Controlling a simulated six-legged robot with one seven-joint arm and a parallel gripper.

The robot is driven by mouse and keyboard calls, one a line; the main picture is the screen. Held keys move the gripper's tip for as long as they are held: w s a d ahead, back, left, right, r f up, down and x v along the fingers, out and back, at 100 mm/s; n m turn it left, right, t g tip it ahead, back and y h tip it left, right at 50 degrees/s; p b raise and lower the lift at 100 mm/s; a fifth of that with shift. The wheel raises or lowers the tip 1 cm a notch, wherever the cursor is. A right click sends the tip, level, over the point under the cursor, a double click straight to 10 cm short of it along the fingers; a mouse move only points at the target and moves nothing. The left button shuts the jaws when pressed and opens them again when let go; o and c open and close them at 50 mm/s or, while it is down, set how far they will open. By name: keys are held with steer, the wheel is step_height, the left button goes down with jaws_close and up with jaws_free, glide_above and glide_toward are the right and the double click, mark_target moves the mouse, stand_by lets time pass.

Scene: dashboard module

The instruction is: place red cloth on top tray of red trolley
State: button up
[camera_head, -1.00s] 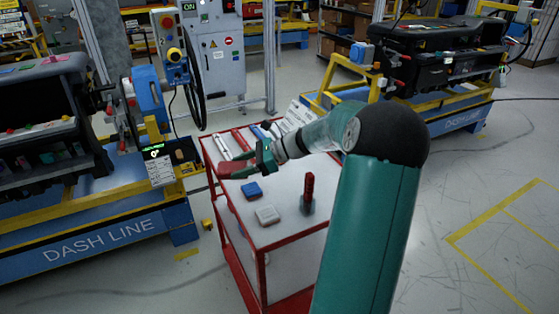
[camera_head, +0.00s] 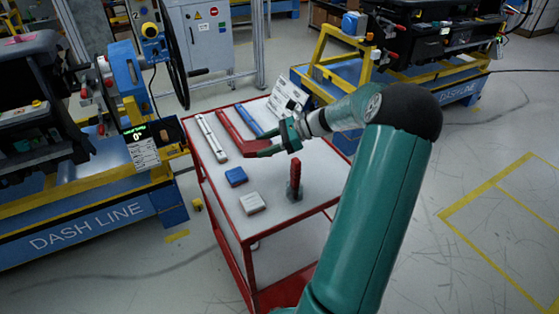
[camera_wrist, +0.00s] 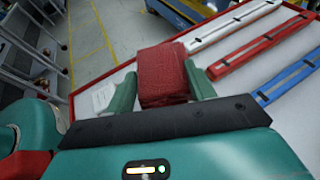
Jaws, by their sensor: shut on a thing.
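My gripper (camera_head: 266,150) is shut on the red cloth (camera_wrist: 163,75), a folded dark-red textured block between the two green fingers in the wrist view. In the head view the cloth is small and hard to separate from the red bar behind it. My gripper reaches in from the right, over the far half of the top tray (camera_head: 275,217) of the red trolley. This tray is light grey with a red rim. I cannot tell whether the cloth touches the tray.
White (camera_head: 212,138), red (camera_head: 230,128) and blue (camera_head: 249,119) bars lie at the tray's far left. A blue block (camera_head: 237,177), a white block (camera_head: 252,203) and an upright red-handled item (camera_head: 295,180) stand nearer. The tray's front is mostly clear. Dash-line stands flank the trolley.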

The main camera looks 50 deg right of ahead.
glide_above(280, 168)
steer(key=f, duration=0.5)
steer(key=shift+a, duration=0.25)
steer(key=f, duration=0.3)
steer(key=shift+d+f, duration=0.25)
steer(key=shift+f, duration=0.05)
steer(key=o, duration=1)
